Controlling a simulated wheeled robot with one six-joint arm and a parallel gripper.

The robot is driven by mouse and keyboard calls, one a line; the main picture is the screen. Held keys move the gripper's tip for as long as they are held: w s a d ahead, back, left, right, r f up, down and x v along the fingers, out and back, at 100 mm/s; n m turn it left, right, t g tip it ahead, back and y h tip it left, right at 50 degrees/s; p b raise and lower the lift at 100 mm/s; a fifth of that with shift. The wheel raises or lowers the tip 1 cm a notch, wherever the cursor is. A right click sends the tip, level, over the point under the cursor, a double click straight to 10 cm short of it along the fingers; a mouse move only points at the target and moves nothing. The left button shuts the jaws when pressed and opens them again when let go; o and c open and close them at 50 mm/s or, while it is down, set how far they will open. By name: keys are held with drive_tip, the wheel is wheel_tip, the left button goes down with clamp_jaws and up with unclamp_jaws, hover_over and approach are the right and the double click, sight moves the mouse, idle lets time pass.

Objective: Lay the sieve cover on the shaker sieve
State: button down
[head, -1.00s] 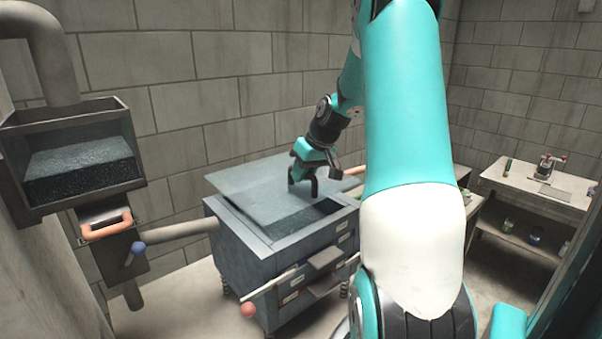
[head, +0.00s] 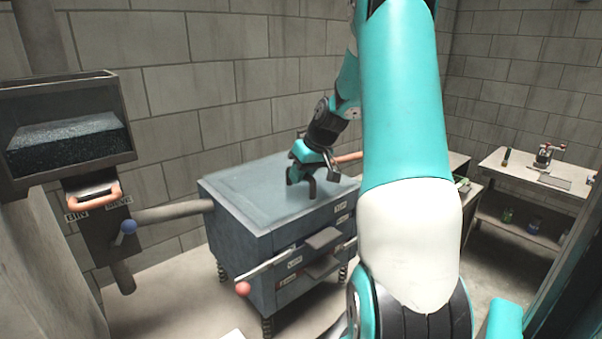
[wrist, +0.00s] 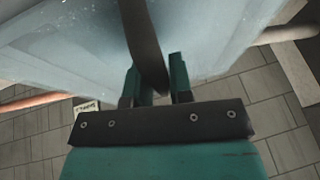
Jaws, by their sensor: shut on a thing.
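The sieve cover (head: 255,185) is a pale blue-grey sheet over the top of the shaker sieve (head: 275,245), a blue-grey box on springs. It looks level, with its edges close to the box's rim; whether it rests fully all round, I cannot tell. My gripper (head: 301,184) is above the cover's front right part. In the wrist view my gripper (wrist: 157,92) is shut on the cover's dark handle strap (wrist: 143,45), and the cover (wrist: 65,45) spreads beyond the fingers. The sieve's inside is hidden.
A hopper (head: 70,140) of dark grains hangs at left, with an orange-handled gate (head: 93,195) and a pipe (head: 170,212) towards the sieve. A lever with a red knob (head: 243,289) juts from the sieve's front. A side table (head: 540,175) stands at right.

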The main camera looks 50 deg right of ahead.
drive_tip(key=c, duration=0.9)
unclamp_jaws()
drive_tip(key=shift+f, duration=0.15)
drive_tip(key=b+v, duration=0.1)
drive_tip(key=v, duration=1.6)
drive_tip(key=shift+r+b, duration=0.35)
drive_tip(key=shift+b, duration=0.05)
